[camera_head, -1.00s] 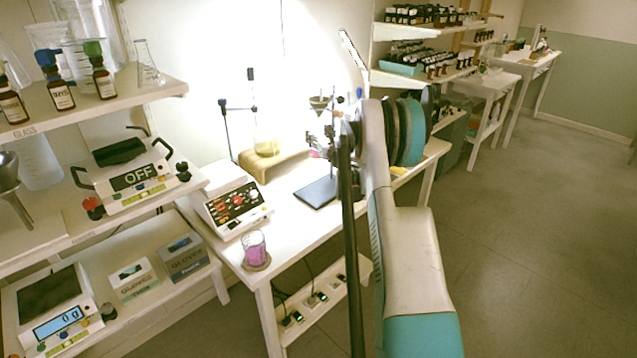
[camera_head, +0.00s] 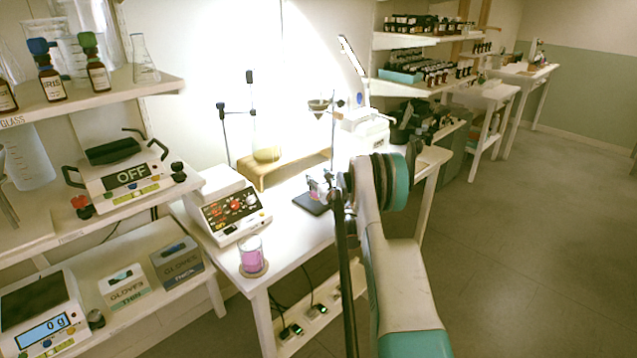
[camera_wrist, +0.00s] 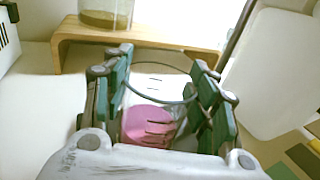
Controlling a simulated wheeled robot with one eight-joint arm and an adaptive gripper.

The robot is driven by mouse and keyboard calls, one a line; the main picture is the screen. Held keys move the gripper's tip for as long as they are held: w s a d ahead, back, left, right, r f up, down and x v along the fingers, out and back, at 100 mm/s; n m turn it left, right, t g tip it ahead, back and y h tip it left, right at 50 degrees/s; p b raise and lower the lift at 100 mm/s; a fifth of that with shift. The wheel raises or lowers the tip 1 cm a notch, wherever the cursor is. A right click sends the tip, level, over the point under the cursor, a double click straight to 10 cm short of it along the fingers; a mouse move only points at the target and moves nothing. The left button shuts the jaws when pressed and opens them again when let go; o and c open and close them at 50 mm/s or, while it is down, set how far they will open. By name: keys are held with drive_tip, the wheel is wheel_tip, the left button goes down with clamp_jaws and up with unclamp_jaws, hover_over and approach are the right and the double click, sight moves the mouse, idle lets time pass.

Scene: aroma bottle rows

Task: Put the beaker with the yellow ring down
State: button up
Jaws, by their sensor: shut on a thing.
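My gripper (camera_wrist: 165,88) is shut on a clear glass beaker (camera_wrist: 148,122) with pink liquid in its lower part, between the green finger pads in the wrist view. The beaker looks about upright; a yellow ring cannot be made out on it. In the head view the held beaker (camera_head: 314,184) shows small beside my arm, over or near a dark pad (camera_head: 311,203) on the white table (camera_head: 290,222). Whether its base touches anything cannot be told. Another beaker (camera_head: 252,258) with pink-purple liquid stands on a round coaster at the table's front left corner.
A wooden stand (camera_head: 262,178) bearing a glass vessel (camera_head: 267,142) is at the back of the table; it also shows in the wrist view (camera_wrist: 155,41). A device with a red-marked panel (camera_head: 232,212) stands left. The table's front middle is clear.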

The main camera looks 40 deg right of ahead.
drive_tip(key=shift+f, duration=0.25)
drive_tip(key=shift+f, duration=0.15)
drive_tip(key=o, duration=1.7)
drive_tip(key=shift+o, duration=0.2)
drive_tip(key=shift+s+a+r, duration=0.1)
drive_tip(key=shift+s+r, duration=0.1)
drive_tip(key=shift+s, duration=0.15)
drive_tip(key=p+v, duration=0.4)
drive_tip(key=v, duration=0.7)
drive_tip(key=shift+s, duration=0.1)
